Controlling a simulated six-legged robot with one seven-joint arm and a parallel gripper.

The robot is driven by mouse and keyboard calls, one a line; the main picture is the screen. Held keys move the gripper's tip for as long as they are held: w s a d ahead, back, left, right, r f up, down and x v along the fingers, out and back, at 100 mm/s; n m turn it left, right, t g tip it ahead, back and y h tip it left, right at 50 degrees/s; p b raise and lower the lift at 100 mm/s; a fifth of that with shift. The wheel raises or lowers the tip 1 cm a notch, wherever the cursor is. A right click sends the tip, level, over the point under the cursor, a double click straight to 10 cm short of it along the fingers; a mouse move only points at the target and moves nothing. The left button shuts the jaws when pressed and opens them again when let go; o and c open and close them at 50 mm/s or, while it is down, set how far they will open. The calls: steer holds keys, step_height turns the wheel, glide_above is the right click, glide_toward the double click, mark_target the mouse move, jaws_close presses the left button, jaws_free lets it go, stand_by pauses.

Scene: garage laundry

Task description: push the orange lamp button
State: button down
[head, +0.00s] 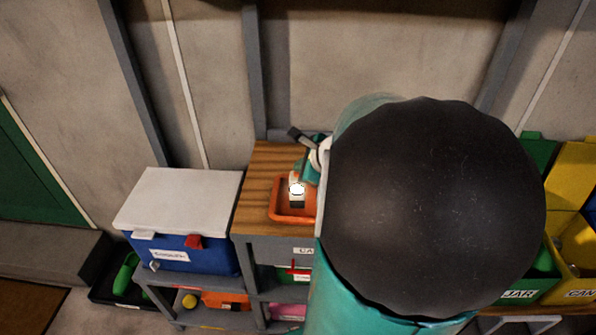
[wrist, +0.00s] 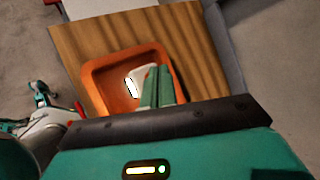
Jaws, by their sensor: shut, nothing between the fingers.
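An orange tray-like piece (head: 278,212) with a raised rim sits on the wooden top of a grey shelf unit. It also shows in the wrist view (wrist: 95,83). A bright white lit patch (head: 297,188) shows inside its outline, and in the wrist view (wrist: 131,88) it lies just left of my fingers. I cannot make out a separate orange lamp button. My gripper (wrist: 160,72) is shut and empty, its teal fingers over the orange piece. Whether they touch anything is unclear. In the head view my arm hides the right side of the piece.
The wooden top (head: 256,190) is clear left of the orange piece. A blue cooler with a white lid (head: 180,200) stands to the left. Green and yellow labelled bins (head: 572,165) stand at the right. A wall is behind.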

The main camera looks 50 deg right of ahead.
steer(key=shift+r, duration=0.85)
step_height(320, 180, up, 6)
stand_by(0.7)
